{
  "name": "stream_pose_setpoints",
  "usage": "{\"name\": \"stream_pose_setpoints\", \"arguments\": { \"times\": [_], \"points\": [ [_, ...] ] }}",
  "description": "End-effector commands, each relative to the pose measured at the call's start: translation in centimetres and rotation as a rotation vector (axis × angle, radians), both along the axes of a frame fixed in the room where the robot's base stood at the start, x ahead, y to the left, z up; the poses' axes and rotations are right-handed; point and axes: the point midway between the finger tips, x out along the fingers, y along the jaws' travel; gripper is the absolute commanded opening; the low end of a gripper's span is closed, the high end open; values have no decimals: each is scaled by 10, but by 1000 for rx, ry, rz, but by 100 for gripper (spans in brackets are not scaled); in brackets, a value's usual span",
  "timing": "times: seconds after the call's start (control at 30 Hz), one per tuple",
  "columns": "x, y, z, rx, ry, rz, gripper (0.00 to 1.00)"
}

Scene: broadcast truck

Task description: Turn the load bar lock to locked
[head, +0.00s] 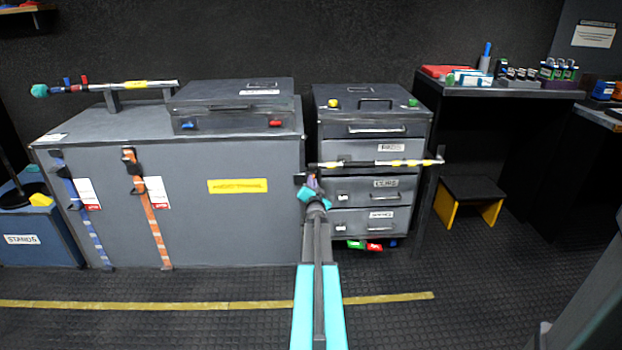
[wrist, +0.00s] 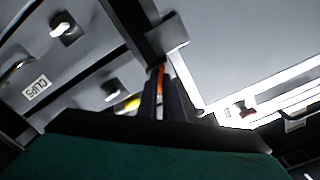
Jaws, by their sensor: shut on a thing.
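The load bar (head: 390,163), silver with yellow bands, runs across the front of the grey drawer unit. My gripper (head: 313,184) is at the bar's left end, in front of the gap between the drawer unit and the large grey cabinet. In the wrist view my gripper (wrist: 163,100) points away with its dark fingers close together. They are shut on a small orange piece (wrist: 161,76), which looks like the lock's handle. The fingers hide most of it. I cannot tell the lock's angle. A yellow part of the bar (wrist: 131,104) shows beside the fingers.
The large grey cabinet (head: 230,225) stands to the left, with a case (head: 235,120) and a striped pole (head: 130,85) on top. Blue and orange straps (head: 150,225) hang on its front. A step stool (head: 468,203) stands at the right. The floor in front is clear.

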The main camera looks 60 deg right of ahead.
Motion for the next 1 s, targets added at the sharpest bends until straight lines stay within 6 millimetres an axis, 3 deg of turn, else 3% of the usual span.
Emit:
{"name": "stream_pose_setpoints", "arguments": {
  "times": [0.03, 1.0],
  "points": [
    [0, -9, 13, 9, -39, -3, 0],
    [-3, -11, 8, 472, -691, -2, 0]
  ]
}}
